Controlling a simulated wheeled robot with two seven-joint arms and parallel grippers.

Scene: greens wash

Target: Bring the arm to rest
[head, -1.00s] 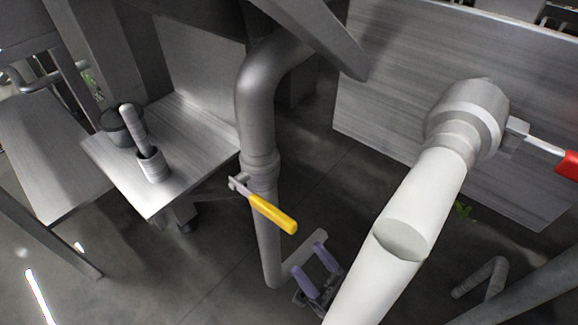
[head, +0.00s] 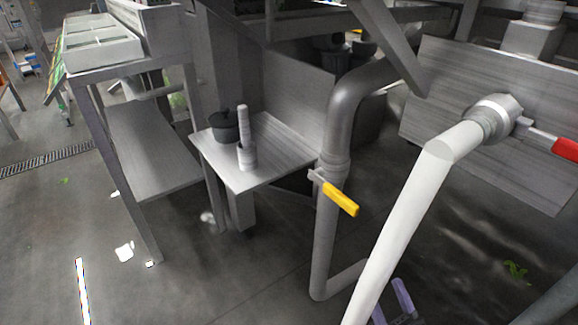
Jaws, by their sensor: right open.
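My right gripper (head: 393,303) shows at the bottom edge, low beside the white pipe (head: 412,205). Its two purple fingers are apart, with nothing visible between them. The bottom of the frame cuts off part of it, and the pipe stands close to its left and may hide some of it. My left gripper is not in view.
A yellow-handled valve (head: 340,199) is on the grey pipe (head: 331,225). A red valve handle (head: 565,149) sits at the right. A metal shelf (head: 275,155) bears a dark pot (head: 224,128) and a grey cylinder (head: 246,155). Open floor (head: 220,275) lies at lower left.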

